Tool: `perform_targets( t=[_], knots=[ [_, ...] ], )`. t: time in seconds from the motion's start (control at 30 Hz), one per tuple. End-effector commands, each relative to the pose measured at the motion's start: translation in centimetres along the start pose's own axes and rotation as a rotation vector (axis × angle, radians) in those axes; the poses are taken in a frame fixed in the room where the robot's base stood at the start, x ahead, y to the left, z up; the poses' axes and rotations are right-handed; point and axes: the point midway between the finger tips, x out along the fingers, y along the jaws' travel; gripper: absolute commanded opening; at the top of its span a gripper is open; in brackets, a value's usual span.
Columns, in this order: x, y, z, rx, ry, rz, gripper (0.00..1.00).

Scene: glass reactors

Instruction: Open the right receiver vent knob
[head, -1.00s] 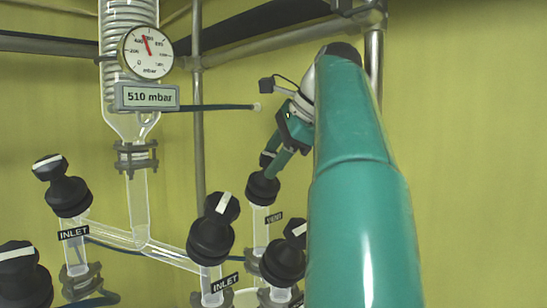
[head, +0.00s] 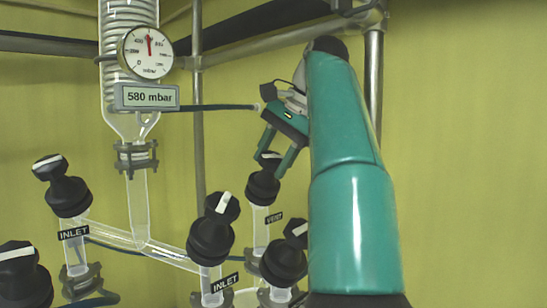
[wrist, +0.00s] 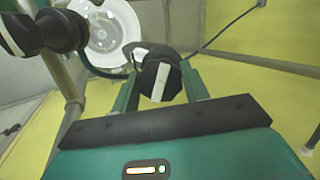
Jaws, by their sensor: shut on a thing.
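The vent knob (head: 262,188) is black and sits on a clear glass stem beside a small VENT label (head: 273,218) in the head view. My gripper (head: 275,162) reaches down to it from the upper right, with its green fingers at the knob's top handle. In the wrist view the knob (wrist: 160,82) shows its white stripe between the two fingers (wrist: 160,88), one on each side. The gripper is shut on the knob's handle. Exact finger contact is hard to see.
A dial gauge (head: 147,52) and a display (head: 149,97) reading 580 mbar are on the left. Black INLET knobs (head: 211,230) (head: 67,190) and another black knob (head: 284,258) stand close by. A metal post (head: 197,120) rises behind. The yellow wall at right is clear.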

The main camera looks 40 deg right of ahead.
Motion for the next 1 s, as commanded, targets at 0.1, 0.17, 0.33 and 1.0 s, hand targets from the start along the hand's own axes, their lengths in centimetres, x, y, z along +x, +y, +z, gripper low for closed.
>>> perform_targets(
  t=[0.1,0.17,0.33,1.0],
  knots=[
    [0.01,-0.05,0.05,-0.014,-0.001,0.002,0.22],
    [0.02,-0.05,0.05,-0.016,-0.001,0.003,0.22],
    [0.02,-0.04,0.05,-0.017,-0.001,0.004,0.22],
    [0.02,0.0,0.01,-0.014,0.0,0.005,0.67]
  ],
)
